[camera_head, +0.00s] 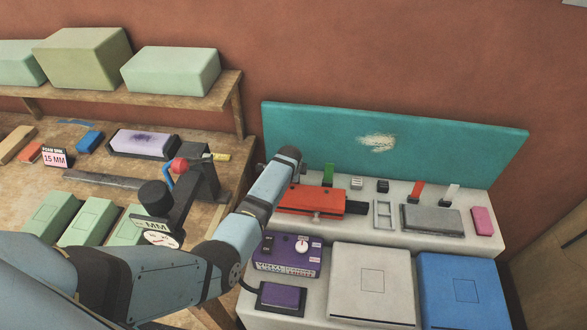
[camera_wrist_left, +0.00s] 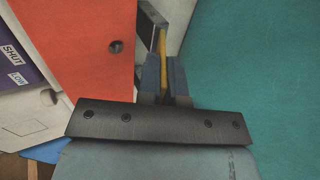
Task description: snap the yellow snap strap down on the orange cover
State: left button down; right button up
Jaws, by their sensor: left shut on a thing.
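The orange cover (camera_head: 314,200) lies flat on the light grey bench, in front of the teal panel. It also fills the upper left of the left wrist view (camera_wrist_left: 88,45), with a dark round hole near its edge. The yellow snap strap (camera_wrist_left: 162,42) shows as a thin strip in the wrist view, beside the cover's right edge. My left gripper (camera_wrist_left: 165,72) is shut on the strap, its fingers close together around it. In the head view my left wrist hides the strap and the cover's far left end. My right gripper is not in view.
The teal panel (camera_head: 400,145) stands close behind the cover. A purple control box (camera_head: 287,257) is in front of it. A grey block (camera_head: 432,219) and a pink block (camera_head: 483,221) lie to the right. A black gauge stand (camera_head: 190,195) is to the left.

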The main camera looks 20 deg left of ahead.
pick_arm(q)
jog(key=shift+s, duration=0.1)
dwell(0.3)
jog(key=c, duration=1.3)
grip_release()
jog(key=v, duration=1.3)
jog(key=shift+s+r, duration=0.25)
jog(key=shift+r, duration=0.05)
